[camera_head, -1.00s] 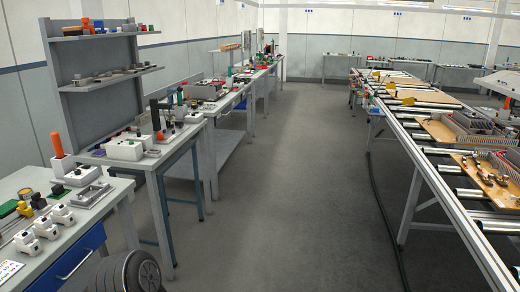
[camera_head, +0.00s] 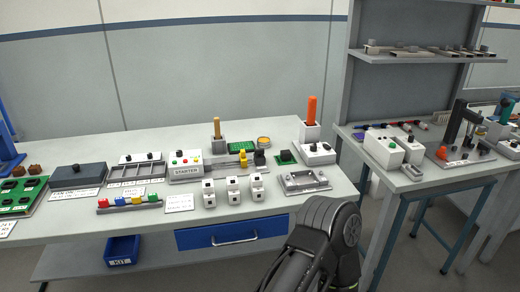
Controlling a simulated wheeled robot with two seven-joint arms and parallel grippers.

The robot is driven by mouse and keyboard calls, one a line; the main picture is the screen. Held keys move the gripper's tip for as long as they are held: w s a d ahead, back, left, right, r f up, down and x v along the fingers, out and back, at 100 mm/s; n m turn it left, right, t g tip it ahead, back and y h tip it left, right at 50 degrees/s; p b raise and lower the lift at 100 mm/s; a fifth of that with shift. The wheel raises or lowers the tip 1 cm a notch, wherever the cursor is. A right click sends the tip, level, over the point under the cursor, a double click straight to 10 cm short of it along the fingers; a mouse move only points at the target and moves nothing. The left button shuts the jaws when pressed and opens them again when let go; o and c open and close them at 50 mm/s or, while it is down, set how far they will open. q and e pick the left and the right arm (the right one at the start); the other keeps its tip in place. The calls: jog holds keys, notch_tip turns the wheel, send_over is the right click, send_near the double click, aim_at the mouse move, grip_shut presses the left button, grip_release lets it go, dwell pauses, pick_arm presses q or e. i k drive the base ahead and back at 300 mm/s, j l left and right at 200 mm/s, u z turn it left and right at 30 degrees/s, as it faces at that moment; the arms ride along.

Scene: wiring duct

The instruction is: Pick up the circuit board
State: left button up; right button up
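A green circuit board (camera_head: 18,197) with several dark parts lies at the far left of the workbench, partly cut off by the picture's edge. A small green board with a black part (camera_head: 286,157) lies toward the right of the same bench. Another green piece (camera_head: 242,147) lies at the back, behind the starter box. I cannot tell which of these the task means. One of my dark arm links rises at the bottom middle, in front of the bench. Neither of my grippers is in view.
The workbench (camera_head: 75,232) holds a starter box (camera_head: 186,166), a dark box (camera_head: 78,176), several white blocks, a coloured block row (camera_head: 129,203) and a metal fixture (camera_head: 304,181). A blue drawer (camera_head: 232,233) hangs below. A second table (camera_head: 430,180) stands at right.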

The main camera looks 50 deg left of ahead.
aim_at(286, 157)
jog(key=i+u, duration=0.4)
jog(key=i+l+u, duration=0.2)
jog(key=u, duration=0.15)
jog(key=i+l+u, duration=0.6)
jog(key=u, duration=0.2)
